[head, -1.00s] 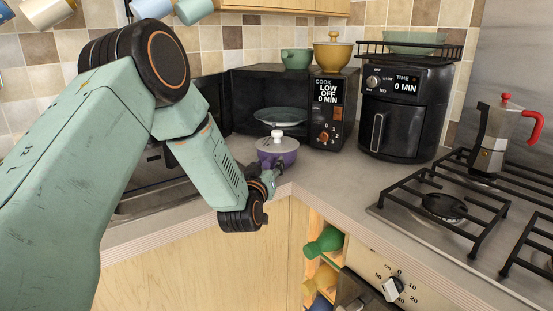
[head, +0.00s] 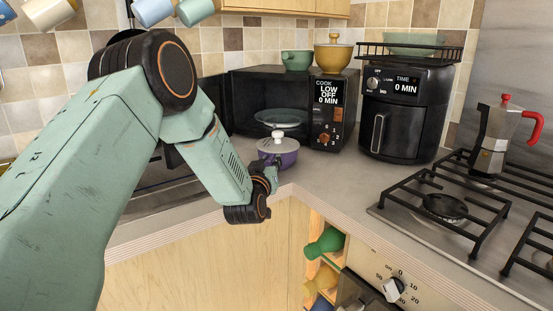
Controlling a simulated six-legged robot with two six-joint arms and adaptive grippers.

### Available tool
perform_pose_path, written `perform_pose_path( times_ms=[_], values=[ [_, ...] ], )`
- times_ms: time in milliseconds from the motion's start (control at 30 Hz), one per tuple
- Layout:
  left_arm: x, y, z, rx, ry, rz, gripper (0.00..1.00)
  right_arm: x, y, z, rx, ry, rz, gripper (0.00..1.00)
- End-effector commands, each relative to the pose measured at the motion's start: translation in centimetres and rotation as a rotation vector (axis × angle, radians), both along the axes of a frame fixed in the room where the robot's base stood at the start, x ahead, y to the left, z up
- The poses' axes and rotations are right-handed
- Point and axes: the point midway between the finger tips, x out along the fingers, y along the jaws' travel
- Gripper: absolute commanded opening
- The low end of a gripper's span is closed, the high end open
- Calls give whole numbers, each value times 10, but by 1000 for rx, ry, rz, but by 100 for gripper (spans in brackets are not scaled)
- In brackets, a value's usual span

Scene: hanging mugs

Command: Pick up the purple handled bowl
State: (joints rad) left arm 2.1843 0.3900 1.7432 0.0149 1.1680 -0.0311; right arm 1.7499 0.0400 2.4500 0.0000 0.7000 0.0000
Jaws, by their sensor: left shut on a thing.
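The purple handled bowl (head: 285,159) is on the counter in front of the open microwave, with a pale lid (head: 278,143) and a white knob on top. My left arm reaches in from the left, and my left gripper (head: 272,174) is at the bowl's near side. It is shut on the bowl, apparently at its near handle, though the wrist and fingers hide the grip itself. The bowl looks upright. I cannot tell whether its base is clear of the counter. My right gripper is out of view.
The microwave (head: 325,113) stands open behind the bowl, with a glass plate (head: 279,117) inside. A green pot (head: 296,60) and a yellow pot (head: 333,55) are on top. An air fryer (head: 404,112) and a stove (head: 465,210) with a moka pot (head: 491,138) are right. Mugs hang at upper left.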

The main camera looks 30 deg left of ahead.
Motion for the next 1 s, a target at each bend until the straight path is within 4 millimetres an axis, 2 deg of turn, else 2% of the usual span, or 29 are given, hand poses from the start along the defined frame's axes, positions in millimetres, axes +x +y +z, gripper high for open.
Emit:
perform_pose_path(
  times_ms=[500, 567, 900, 1000],
  values=[
    [0, 0, 6, 1, -5, 1, 0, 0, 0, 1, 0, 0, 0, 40],
    [0, 0, 13, 1, -6, 1, 0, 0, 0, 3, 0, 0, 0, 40],
    [0, 0, 78, 0, -7, 0, 0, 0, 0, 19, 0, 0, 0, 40],
    [0, 0, 91, 0, -6, 0, 0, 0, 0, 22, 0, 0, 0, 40]
  ],
)
